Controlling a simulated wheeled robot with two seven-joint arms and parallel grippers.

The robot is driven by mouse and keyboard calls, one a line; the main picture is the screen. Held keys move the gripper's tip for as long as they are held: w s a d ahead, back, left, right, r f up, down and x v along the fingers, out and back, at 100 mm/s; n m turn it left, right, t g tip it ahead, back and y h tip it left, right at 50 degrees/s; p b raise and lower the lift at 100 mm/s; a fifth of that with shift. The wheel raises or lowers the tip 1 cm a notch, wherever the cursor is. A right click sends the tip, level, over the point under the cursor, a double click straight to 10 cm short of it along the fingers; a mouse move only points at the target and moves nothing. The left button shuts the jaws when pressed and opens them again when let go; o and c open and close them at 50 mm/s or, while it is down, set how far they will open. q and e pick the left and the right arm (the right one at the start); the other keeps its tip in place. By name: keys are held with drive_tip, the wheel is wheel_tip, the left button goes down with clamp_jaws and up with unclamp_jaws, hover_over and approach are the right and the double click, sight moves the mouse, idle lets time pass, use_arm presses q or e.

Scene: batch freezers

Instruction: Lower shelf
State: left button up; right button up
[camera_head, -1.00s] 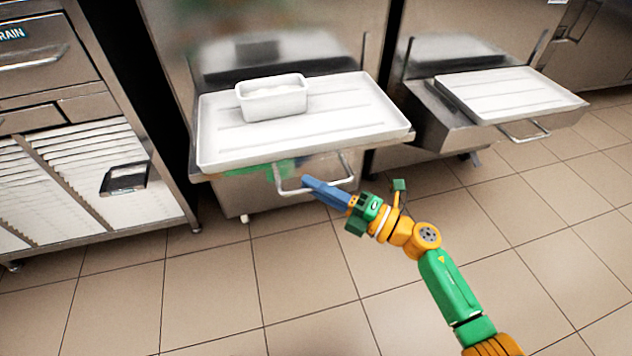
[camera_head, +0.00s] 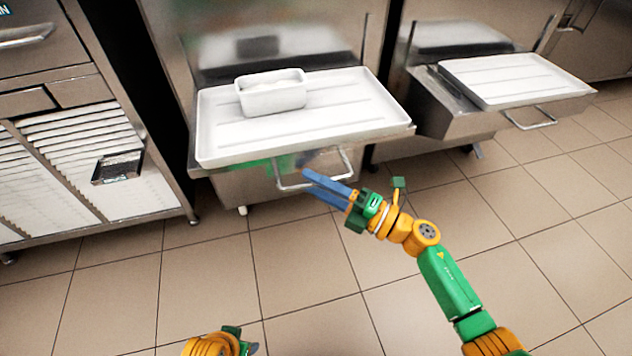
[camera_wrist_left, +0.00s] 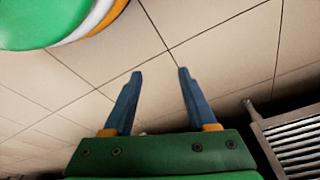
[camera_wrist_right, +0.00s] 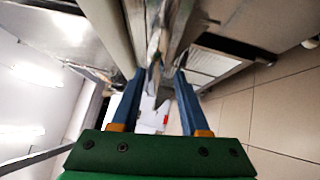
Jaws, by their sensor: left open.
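The shelf (camera_head: 197,165) on the front of the left freezer sticks out level and carries a white tray (camera_head: 225,140). A U-shaped metal handle (camera_head: 349,165) hangs at its front. My right gripper (camera_head: 306,180) is at this handle, its blue fingers spread. In the right wrist view a grey metal strip, perhaps the handle, shows between the open fingertips (camera_wrist_right: 159,72); I cannot tell whether they touch it. My left gripper is open and empty above the floor in the left wrist view (camera_wrist_left: 160,72). Only part of the left arm's end shows at the head view's bottom edge.
A white tub (camera_head: 272,95) stands on the tray. A second freezer at the right has its own shelf with a white tray (camera_head: 515,80) and handle (camera_head: 530,118). A steel cabinet (camera_head: 100,80) stands at the left. The tiled floor in front is clear.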

drive_tip(key=shift+d, duration=0.1)
use_arm(q)
drive_tip(key=shift+s+f+p, duration=0.2)
drive_tip(key=shift+f+p, duration=0.1)
drive_tip(key=shift+f, duration=0.3)
use_arm(e)
drive_tip(key=r+v, duration=0.1)
drive_tip(key=v, duration=0.6)
drive_tip(key=shift+f, duration=0.45)
